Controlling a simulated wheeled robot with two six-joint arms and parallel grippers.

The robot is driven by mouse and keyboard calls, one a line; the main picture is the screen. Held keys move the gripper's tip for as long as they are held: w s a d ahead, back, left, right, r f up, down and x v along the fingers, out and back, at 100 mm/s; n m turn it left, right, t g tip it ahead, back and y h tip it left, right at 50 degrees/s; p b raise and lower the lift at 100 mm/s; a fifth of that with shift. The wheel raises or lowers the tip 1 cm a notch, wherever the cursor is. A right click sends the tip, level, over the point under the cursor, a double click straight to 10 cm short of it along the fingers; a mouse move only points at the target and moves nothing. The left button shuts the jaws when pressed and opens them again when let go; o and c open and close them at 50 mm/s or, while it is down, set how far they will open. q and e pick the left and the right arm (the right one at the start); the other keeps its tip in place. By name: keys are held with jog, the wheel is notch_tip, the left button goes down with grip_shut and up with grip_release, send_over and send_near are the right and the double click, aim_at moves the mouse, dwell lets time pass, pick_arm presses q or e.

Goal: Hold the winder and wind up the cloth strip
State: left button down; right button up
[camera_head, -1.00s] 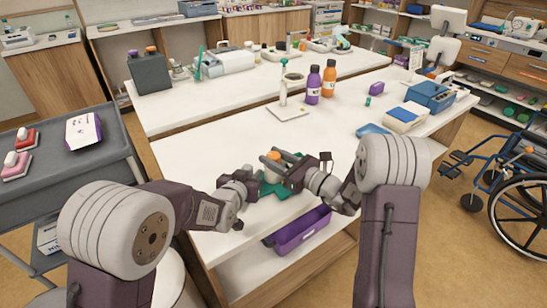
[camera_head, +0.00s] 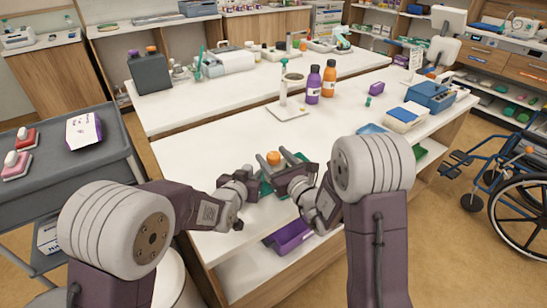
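An orange-topped piece (camera_head: 273,158), which may be the winder's knob, stands near the front edge of the white table. Most of what is below it is hidden by my grippers. A green cloth (camera_head: 265,187), likely the strip, shows partly between my two grippers. My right gripper (camera_head: 273,155) points away from me with its two fingers apart, and the orange top appears between or just behind them. I cannot tell if they touch it. My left gripper (camera_head: 251,175) is beside the green cloth on the left. Its fingertips are too small and covered to read.
A purple bin (camera_head: 288,237) sits below the table's front edge. A white stand (camera_head: 284,98), a purple bottle (camera_head: 313,85) and an orange bottle (camera_head: 329,80) stand farther back. A blue box (camera_head: 430,95) is at the right. The table's middle is clear.

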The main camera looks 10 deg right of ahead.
aim_at(274, 154)
notch_tip(274, 154, up, 10)
jog(key=shift+r, duration=0.1)
dwell(0.4)
